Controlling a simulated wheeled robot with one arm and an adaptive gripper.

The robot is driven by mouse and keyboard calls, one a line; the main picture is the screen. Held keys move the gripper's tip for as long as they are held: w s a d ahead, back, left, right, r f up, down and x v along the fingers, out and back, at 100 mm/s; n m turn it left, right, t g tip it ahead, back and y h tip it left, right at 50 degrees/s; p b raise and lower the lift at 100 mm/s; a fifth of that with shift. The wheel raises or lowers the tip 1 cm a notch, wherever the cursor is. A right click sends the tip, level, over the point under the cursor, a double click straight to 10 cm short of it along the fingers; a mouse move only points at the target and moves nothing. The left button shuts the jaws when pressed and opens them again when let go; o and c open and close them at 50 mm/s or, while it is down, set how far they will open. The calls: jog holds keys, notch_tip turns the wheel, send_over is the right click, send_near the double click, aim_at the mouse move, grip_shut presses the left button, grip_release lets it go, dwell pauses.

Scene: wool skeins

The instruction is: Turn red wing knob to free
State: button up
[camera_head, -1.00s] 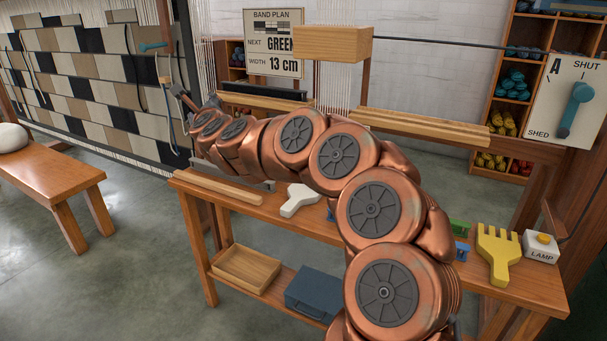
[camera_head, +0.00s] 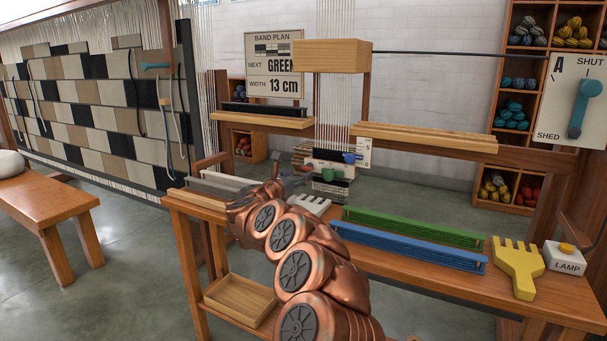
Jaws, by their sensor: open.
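A small pale block (camera_head: 328,168) with coloured knobs sits at the woven strip in the middle of the loom. A small red spot (camera_head: 309,166) at its left end looks like the red wing knob; its angle is too small to read. A blue knob (camera_head: 349,158) is on the right, with a green one (camera_head: 320,152) near the middle. My gripper (camera_head: 285,176) is open, small and dark at the end of the copper arm, just left of and below the block. It appears apart from the red knob, though the depth between them is hard to judge.
Wooden beams (camera_head: 425,136) cross above. A lever panel (camera_head: 572,102) is at the right.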

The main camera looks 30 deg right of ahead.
aim_at(305, 169)
jog(key=shift+x, duration=2.45)
jog(key=shift+c, duration=0.4)
jog(key=c, duration=1.1)
jog(key=shift+o, duration=0.2)
